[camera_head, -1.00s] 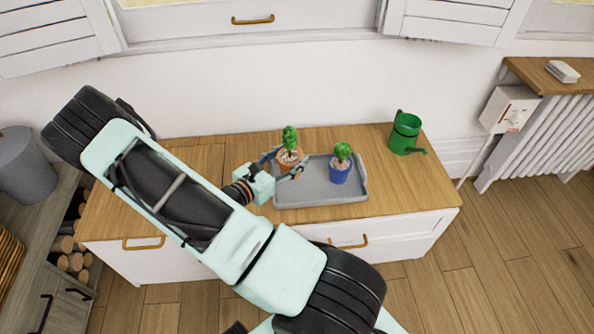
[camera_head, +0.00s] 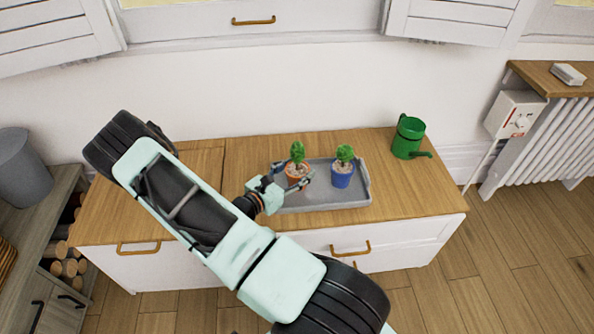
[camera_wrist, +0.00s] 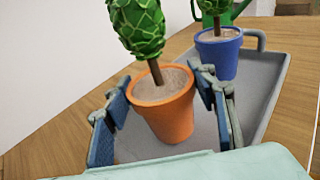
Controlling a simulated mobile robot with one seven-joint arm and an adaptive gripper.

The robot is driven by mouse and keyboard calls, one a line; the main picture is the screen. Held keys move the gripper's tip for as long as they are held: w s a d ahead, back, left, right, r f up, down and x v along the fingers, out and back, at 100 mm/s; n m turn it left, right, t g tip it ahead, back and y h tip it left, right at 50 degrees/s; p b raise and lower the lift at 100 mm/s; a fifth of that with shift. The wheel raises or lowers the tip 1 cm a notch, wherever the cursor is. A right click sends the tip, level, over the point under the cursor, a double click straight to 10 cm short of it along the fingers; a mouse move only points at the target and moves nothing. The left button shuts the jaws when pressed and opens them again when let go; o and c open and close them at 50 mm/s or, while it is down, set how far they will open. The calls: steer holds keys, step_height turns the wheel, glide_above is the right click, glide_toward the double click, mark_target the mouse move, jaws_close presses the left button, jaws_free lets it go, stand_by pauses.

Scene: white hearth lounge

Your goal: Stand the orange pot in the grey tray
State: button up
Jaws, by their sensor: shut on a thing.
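The orange pot (camera_head: 297,172) holds a small green plant and looks upright. My gripper (camera_head: 296,181) is shut on it, with one blue-padded finger on each side of the pot in the wrist view (camera_wrist: 164,90). The grey tray (camera_head: 325,197) lies on the wooden cabinet top. The orange pot is over the tray's left part; I cannot tell whether its base touches the tray floor. The blue pot (camera_head: 342,177), also with a green plant, stands in the tray to the right of the orange pot. My gripper hides part of the tray's left side.
A green watering can (camera_head: 408,138) stands on the cabinet top (camera_head: 425,190) right of the tray; it shows partly in the wrist view. The white wall (camera_head: 230,95) is behind. The tray floor between the two pots is narrow.

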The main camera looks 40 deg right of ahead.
steer(key=o, duration=1.5)
steer(key=shift+f, duration=0.1)
steer(key=shift+o, duration=0.2)
steer(key=shift+r, duration=0.2)
steer(key=p+v, duration=0.2)
steer(key=v, duration=1)
steer(key=shift+p, duration=0.3)
steer(key=shift+f, duration=0.15)
